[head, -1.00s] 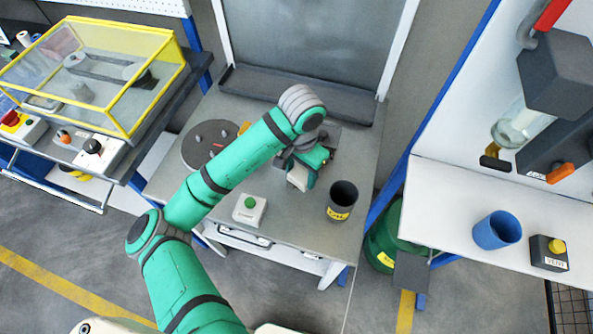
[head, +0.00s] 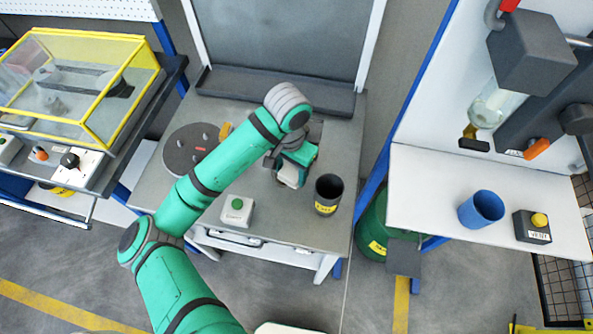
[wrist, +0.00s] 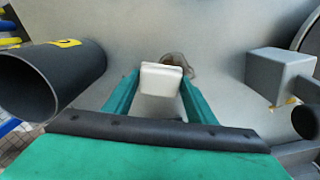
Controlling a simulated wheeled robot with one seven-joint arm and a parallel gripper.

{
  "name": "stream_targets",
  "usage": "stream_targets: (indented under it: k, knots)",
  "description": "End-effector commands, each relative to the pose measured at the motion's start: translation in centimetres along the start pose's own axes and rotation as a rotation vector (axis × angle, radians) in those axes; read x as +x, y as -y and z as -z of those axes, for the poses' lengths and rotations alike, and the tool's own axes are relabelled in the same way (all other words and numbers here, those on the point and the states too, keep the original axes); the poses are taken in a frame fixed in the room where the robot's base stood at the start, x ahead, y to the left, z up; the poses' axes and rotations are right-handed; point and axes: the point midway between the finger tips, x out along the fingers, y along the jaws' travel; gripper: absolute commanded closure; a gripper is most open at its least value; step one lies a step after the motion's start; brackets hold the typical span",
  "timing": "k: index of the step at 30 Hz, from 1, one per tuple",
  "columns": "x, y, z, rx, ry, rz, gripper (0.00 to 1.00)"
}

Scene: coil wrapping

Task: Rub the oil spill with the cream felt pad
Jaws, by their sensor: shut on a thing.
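My gripper (wrist: 160,92) is shut on the cream felt pad (wrist: 160,80), a small pale block between its two green fingers. In the wrist view, the oil spill (wrist: 180,62) is a brownish, glossy patch on the grey bench top, just beyond the pad and partly hidden by it. I cannot tell whether the pad touches the bench or the spill. In the head view, my gripper (head: 291,176) is low over the middle of the bench, left of the dark cup; the spill is not discernible there.
The dark cup with a yellow label (head: 328,193) stands close by; it also shows in the wrist view (wrist: 60,78). A green-button box (head: 237,210) sits at the bench's front, a round dark plate (head: 190,152) at left. A white side table (head: 430,190) holds a blue cup (head: 482,208).

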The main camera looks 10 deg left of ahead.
Motion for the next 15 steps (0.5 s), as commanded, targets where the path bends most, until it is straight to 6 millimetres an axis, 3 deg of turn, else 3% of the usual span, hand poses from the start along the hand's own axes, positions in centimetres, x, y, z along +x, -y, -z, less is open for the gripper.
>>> stream_targets:
  k: [15]
  knots:
    - [0.1, 2.2, -0.9, -0.003, 0.002, 0.000, 0.74]
